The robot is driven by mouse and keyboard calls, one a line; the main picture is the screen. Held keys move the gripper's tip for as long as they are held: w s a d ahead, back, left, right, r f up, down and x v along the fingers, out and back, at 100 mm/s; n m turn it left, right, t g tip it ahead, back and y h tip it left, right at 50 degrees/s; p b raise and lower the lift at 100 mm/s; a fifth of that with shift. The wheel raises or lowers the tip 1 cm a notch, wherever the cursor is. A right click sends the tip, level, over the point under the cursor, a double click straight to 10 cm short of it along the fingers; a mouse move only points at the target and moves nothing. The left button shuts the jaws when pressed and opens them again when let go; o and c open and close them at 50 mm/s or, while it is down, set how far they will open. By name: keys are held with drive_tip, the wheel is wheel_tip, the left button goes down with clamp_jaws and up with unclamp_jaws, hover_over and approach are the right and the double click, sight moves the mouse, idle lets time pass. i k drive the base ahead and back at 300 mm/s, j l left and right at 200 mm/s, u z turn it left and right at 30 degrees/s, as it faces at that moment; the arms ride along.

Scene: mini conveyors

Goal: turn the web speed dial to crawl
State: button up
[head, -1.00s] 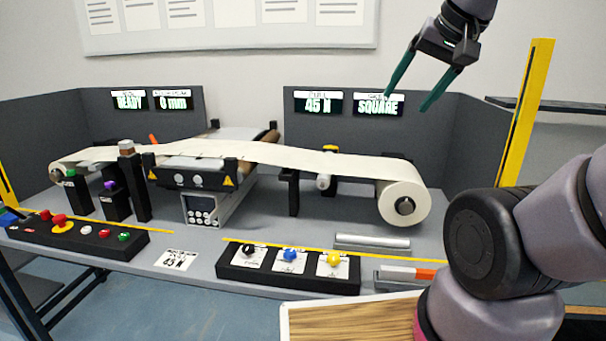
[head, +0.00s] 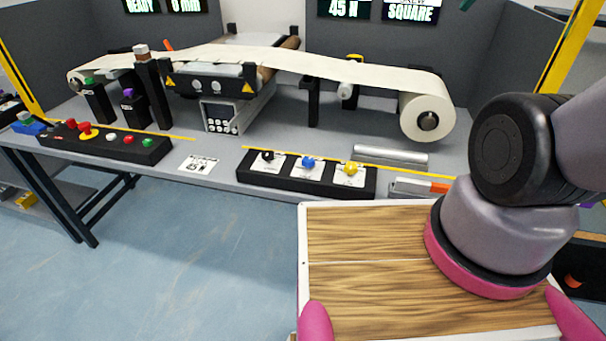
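A black control box (head: 305,187) at the bench's front edge carries three dials on white label plates. They are a black dial (head: 267,156) on the left, a blue dial (head: 308,162) in the middle and a yellow dial (head: 350,168) on the right. The labels are too small to read, so I cannot tell which dial is web speed or where each one points. Of my gripper, only a teal fingertip (head: 468,4) shows at the top edge, high above and behind the dials. The rest is out of frame.
A white web runs across the bench to a roll (head: 427,116) behind the dials. A button box (head: 105,143) with several buttons sits to the left. A metal bar (head: 390,156) and an orange-tipped tool (head: 418,188) lie right of the dials.

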sight(267, 155)
drive_tip(key=i+l+u, duration=0.1)
drive_tip(key=u, duration=0.4)
drive_tip(key=l+u, duration=0.2)
drive_tip(key=u, duration=0.3)
